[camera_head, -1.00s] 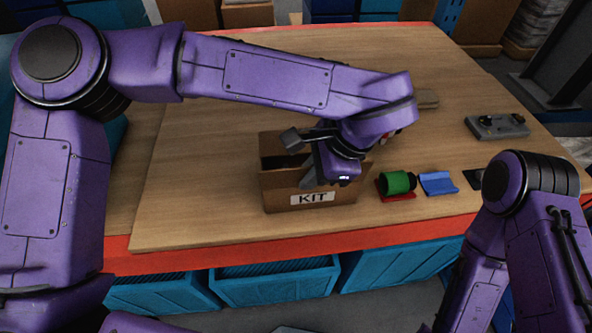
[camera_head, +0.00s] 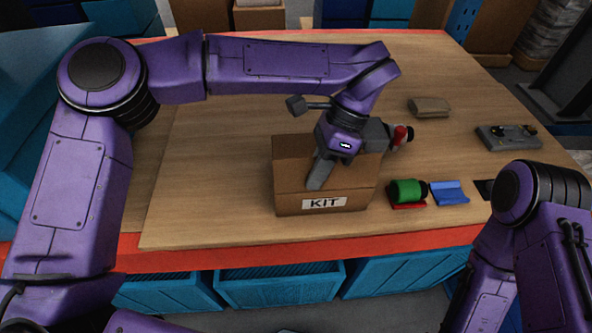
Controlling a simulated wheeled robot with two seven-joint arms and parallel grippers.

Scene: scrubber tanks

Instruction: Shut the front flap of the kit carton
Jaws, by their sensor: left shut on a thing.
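The kit carton (camera_head: 290,203) is a brown cardboard box with a white KIT label on its front wall, standing near the table's front edge. A tan panel, seemingly the front flap (camera_head: 291,177), lies across the top, and no dark opening shows. My left gripper (camera_head: 317,180) reaches down onto the carton's front top edge. It is shut, seemingly on the flap, though its fingers hide the contact. My right gripper is out of view; only part of that arm shows at the right.
Right of the carton are a green cylinder (camera_head: 407,191) on a red piece and a blue holder (camera_head: 450,193). Behind are a red-and-black item (camera_head: 402,135), a tan block (camera_head: 430,107) and a grey device (camera_head: 508,137). The table (camera_head: 215,185) is clear left of the carton.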

